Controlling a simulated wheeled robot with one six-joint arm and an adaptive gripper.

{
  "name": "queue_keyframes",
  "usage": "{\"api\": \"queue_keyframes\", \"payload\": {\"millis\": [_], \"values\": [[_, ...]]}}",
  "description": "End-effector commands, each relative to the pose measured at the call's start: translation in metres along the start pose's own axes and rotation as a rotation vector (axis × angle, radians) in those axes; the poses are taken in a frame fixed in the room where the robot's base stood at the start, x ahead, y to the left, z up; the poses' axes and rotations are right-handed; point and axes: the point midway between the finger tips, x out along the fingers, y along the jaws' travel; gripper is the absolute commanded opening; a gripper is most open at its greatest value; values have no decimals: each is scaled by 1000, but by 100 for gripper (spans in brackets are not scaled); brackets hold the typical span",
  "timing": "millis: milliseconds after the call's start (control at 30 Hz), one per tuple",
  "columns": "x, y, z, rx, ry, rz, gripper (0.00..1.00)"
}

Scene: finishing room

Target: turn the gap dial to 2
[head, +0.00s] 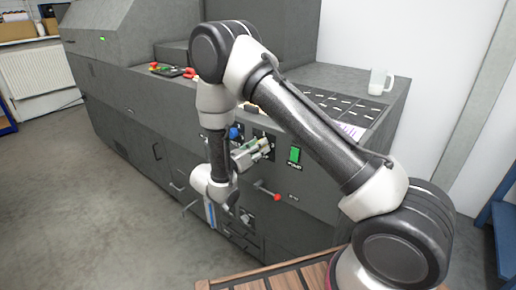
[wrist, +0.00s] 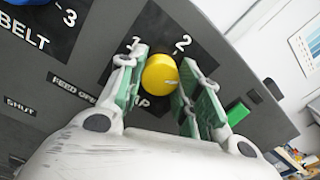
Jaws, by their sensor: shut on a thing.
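The gap dial (wrist: 160,75) is a round yellow knob on a black plate in the wrist view. A 1 is printed at its upper left and a 2 at its upper right. A label below it is partly hidden by my gripper and ends in P. My gripper (wrist: 164,68) has its green-padded fingers on either side of the knob and is shut on it. I cannot tell for sure which number the dial points at. In the head view my gripper (head: 264,148) is at the machine's front panel, and the yellow knob is hidden there.
A blue belt dial (head: 235,132) sits left of my gripper. A green button (head: 295,155) is close on the right. A red-knobbed lever (head: 277,197) sticks out below.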

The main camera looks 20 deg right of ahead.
Motion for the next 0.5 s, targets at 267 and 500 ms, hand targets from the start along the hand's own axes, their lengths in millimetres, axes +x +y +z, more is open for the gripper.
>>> {"api": "queue_keyframes", "payload": {"millis": [267, 500], "values": [[0, 1, 0, -260, -5, 1, 10], [0, 1, 0, -488, -9, 1, 10]]}}
